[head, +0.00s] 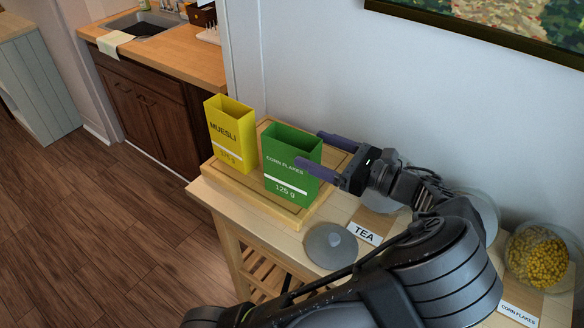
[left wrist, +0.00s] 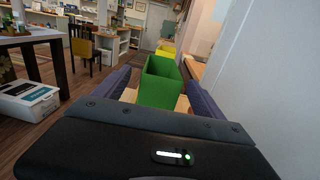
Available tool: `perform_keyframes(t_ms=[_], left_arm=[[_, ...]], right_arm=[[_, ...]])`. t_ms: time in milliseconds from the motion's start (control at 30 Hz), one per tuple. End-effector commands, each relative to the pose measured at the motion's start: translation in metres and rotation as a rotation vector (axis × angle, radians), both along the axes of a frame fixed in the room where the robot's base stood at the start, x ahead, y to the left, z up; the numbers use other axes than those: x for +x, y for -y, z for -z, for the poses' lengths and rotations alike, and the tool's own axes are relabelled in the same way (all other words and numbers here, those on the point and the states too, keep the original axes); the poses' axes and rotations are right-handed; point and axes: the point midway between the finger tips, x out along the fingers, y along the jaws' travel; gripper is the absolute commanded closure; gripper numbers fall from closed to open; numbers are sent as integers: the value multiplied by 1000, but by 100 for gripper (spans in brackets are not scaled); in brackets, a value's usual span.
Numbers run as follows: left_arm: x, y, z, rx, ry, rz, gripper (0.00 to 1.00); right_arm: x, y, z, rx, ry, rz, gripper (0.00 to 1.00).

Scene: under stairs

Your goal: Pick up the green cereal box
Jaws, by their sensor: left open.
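The green cereal box (head: 291,172), labelled CORN FLAKES 125 g, stands upright with an open top on a wooden board (head: 303,215). My left gripper (head: 308,147) is open at the box's right side. One purple finger is in front of the box's labelled face, the other behind it. In the left wrist view the green box (left wrist: 160,88) stands between the two spread fingers (left wrist: 160,90), with no clear contact on either side. My right gripper is not in view.
A yellow MUESLI box (head: 231,140) stands close left of the green box on the same board. A grey round lid (head: 330,246), a TEA label (head: 364,233) and glass jars, one with yellow contents (head: 545,260), are on the table. A wall stands behind.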

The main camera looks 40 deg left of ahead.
Motion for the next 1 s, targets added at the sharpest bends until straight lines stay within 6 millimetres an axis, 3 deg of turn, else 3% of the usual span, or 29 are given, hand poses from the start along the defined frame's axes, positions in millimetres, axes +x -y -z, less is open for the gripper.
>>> perform_keyframes(t_ms=[167, 533, 800, 1000], left_arm=[[-2, -18, 0, -3, -2, -3, 20], [-2, -23, -1, -2, -1, -2, 20], [-4, -59, -1, -4, -3, -7, 20], [-4, -71, 1, -2, 0, 0, 20]], right_arm=[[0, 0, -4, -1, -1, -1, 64], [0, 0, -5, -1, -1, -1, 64], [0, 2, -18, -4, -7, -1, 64], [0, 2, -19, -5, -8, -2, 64]])
